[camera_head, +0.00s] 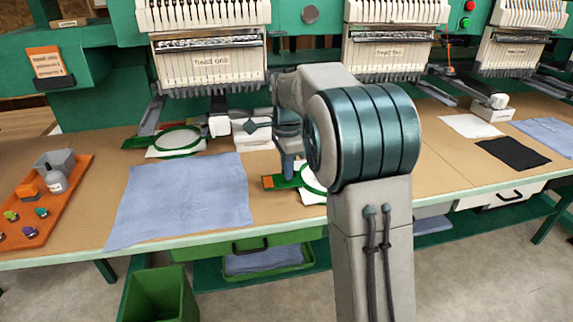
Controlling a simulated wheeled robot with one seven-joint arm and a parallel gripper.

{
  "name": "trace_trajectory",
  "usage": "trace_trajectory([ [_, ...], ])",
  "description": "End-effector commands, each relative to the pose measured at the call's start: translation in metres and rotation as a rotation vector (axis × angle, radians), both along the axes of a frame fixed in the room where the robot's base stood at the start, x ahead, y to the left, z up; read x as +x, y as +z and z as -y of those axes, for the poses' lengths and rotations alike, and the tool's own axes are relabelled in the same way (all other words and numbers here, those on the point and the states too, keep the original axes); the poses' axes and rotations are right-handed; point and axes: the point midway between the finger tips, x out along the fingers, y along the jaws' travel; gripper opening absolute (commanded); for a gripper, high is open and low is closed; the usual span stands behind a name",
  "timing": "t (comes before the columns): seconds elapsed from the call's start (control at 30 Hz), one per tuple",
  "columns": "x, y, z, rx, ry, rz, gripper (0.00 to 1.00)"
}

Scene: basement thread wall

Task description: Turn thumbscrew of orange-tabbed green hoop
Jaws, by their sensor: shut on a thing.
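The green hoop (311,180) lies on the brown bench top, with white cloth in it. Its orange tab (267,183) points left. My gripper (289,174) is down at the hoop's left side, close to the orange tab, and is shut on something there. The thumbscrew is not clearly visible; it is small and at the spot my gripper covers. My arm hides the right part of the hoop.
A second green hoop (178,140) lies under the left machine head. Blue cloth (185,200) is spread left of my gripper. An orange tray (45,205) holds a bottle and several small items. A green bin (160,293) stands on the floor below the bench.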

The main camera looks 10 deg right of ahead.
Motion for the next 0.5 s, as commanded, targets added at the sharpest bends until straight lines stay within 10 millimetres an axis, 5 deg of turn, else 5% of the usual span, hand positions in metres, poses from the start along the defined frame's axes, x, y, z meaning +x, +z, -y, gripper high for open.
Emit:
trace_trajectory([
  [0.5, -0.0032, 0.0031, 0.0015, 0.001, 0.467, -0.001, 0.0],
])
